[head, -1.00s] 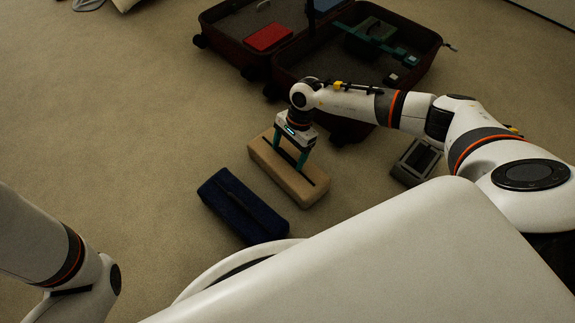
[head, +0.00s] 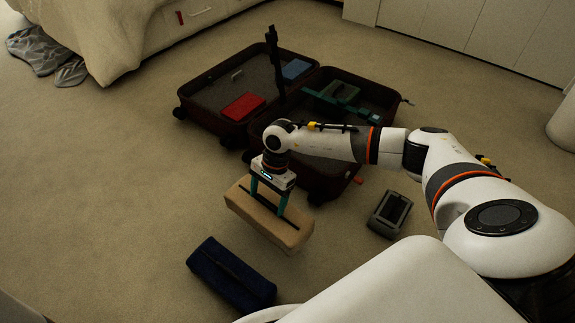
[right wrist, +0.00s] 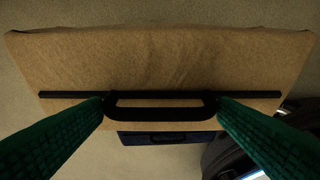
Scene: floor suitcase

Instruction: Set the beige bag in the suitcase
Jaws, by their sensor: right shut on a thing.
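The beige bag (head: 266,222) is a long box with a dark strip and handle along its top. My right gripper (head: 268,200) is shut on its handle. In the right wrist view the green fingers sit at both ends of the black handle, with the beige bag (right wrist: 160,62) filling most of the picture. The bag appears raised a little above the carpet. The open dark red suitcase (head: 212,128) lies behind it, with a red item (head: 243,106) and a blue item (head: 296,69) in the left half and a green item (head: 338,92) in the right half. My left gripper is out of view.
A dark blue bag (head: 231,275) lies on the carpet in front of the beige bag. A grey device (head: 390,214) lies to the right, near my right arm. A bed (head: 105,40) with slippers (head: 40,50) beside it stands at the back left. The left carpet is clear.

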